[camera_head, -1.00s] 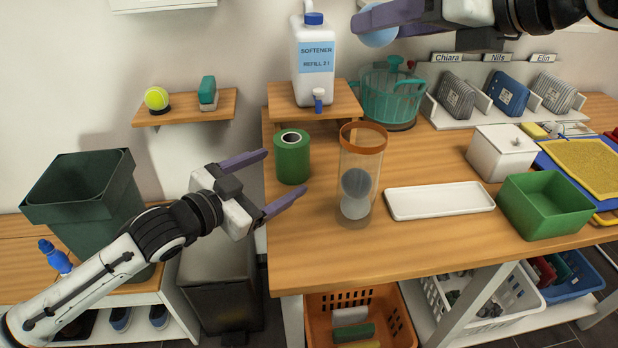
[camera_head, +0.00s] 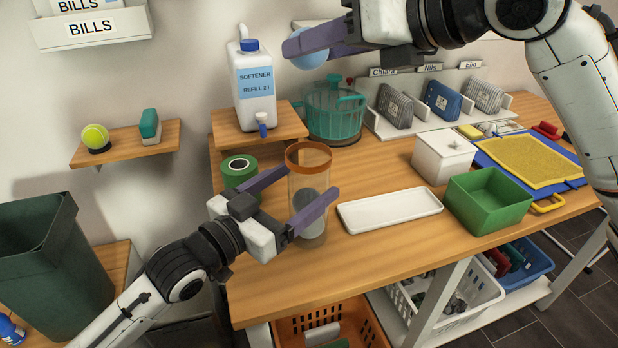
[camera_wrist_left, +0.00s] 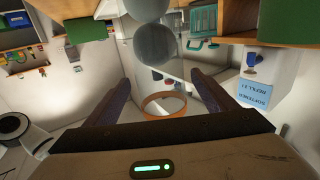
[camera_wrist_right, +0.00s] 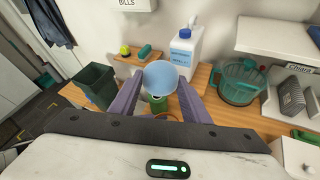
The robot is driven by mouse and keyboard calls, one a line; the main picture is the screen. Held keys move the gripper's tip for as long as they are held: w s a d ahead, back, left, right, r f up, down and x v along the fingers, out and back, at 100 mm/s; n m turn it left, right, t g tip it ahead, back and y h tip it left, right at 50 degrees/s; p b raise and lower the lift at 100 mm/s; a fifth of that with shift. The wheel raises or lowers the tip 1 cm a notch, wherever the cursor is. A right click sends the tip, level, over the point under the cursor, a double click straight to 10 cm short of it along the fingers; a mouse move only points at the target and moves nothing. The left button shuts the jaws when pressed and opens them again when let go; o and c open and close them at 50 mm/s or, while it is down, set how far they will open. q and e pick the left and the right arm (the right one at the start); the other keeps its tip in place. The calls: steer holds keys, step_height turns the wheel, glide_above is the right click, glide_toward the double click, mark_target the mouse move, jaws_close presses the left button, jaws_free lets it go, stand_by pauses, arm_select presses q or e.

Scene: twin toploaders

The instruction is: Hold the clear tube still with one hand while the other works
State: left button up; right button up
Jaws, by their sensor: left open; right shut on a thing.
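The clear tube (camera_head: 308,185) with an orange rim stands upright on the wooden table, with grey balls stacked inside. My left gripper (camera_head: 308,198) is open, its two fingers on either side of the tube; contact cannot be told. In the left wrist view the tube's orange rim (camera_wrist_left: 164,104) shows between the fingers. My right gripper (camera_head: 296,54) is shut on a light blue ball (camera_head: 310,60), held in the air above and behind the tube. The ball also shows in the right wrist view (camera_wrist_right: 162,78).
A green roll (camera_head: 239,171) stands just left of the tube, close to my left gripper. A white tray (camera_head: 390,210) and green box (camera_head: 488,200) are to the right.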

arm_select(q)
steer(key=shift+x, duration=1.5)
steer(key=c, duration=1.1)
arm_select(e)
step_height(320, 180, down, 13)
steer(key=o, duration=1.1)
